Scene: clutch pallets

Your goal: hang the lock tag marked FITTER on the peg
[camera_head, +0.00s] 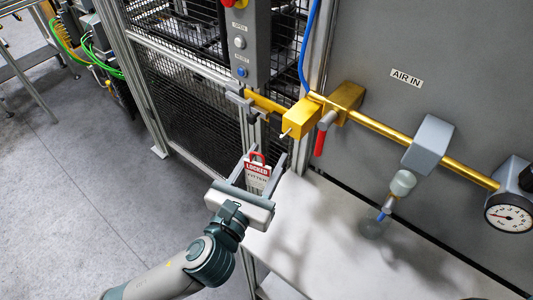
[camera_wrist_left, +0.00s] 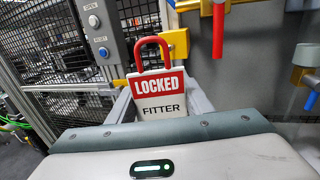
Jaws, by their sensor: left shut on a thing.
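The lock tag marked FITTER (camera_head: 257,176) is a white plate with a red LOCKED band and a red shackle loop on top. My left gripper (camera_head: 266,157) is shut on it, with the tag upright between the two grey fingers and the loop up. In the left wrist view the tag (camera_wrist_left: 160,98) faces the camera and its words read clearly. A small pale peg (camera_head: 286,134) sticks out from the yellow block (camera_head: 300,118), a little above and to the right of the loop. The loop and peg look apart. My right gripper is out of view.
A red-handled valve (camera_head: 320,142) hangs right of the yellow block, on a brass pipe (camera_head: 400,136) leading to a gauge (camera_head: 509,217). A mesh guard door (camera_head: 190,90) stands behind at left. A pale bench top (camera_head: 340,240) lies below, largely clear.

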